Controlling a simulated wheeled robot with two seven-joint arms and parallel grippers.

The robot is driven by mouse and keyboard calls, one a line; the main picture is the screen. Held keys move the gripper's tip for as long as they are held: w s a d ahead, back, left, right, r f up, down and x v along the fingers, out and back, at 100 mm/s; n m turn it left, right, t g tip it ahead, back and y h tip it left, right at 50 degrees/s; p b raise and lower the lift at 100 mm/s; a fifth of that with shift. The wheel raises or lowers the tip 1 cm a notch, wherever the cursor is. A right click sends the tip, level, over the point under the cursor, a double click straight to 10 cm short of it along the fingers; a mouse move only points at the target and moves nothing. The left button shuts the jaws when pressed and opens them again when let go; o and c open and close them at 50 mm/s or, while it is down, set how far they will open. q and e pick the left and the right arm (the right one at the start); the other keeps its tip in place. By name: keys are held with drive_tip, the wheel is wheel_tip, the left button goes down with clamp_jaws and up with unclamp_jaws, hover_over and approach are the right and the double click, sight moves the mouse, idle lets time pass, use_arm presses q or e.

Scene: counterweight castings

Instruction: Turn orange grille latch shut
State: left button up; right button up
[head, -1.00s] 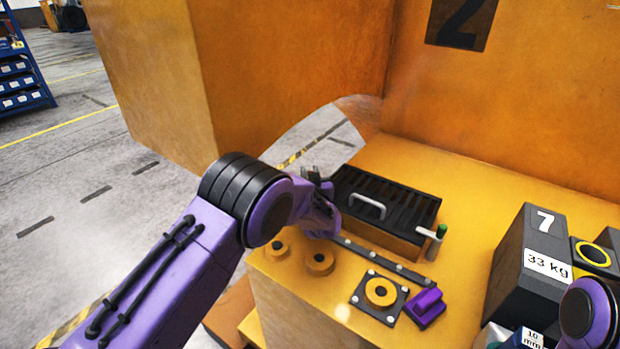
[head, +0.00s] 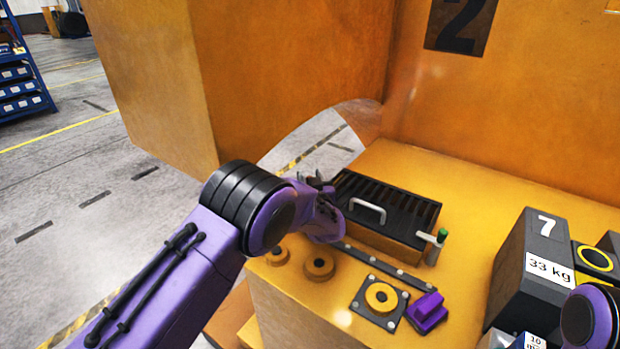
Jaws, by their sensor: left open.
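The orange box with a black slatted grille (head: 388,205) sits on the orange deck. The grille lies flat over its box, and a pale handle (head: 367,210) stands on it. A pale latch with a green knob (head: 441,235) is at the box's right corner. My left gripper (head: 318,182) is at the left end of the grille, apart from the latch. It is open, and my own wrist partly hides its fingers. My right gripper is out of view; only a purple part of my right arm shows at the lower right edge.
A dark casting marked 7 and 33 kg (head: 532,265) stands at the right. A purple block (head: 427,312), a bolted plate with an orange ring (head: 380,298) and round orange bosses (head: 319,264) lie in front of the grille. A tall orange wall rises behind.

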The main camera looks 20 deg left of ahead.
use_arm(q)
drive_tip(key=b+v, duration=0.2)
drive_tip(key=v, duration=0.5)
drive_tip(key=shift+s, duration=0.2)
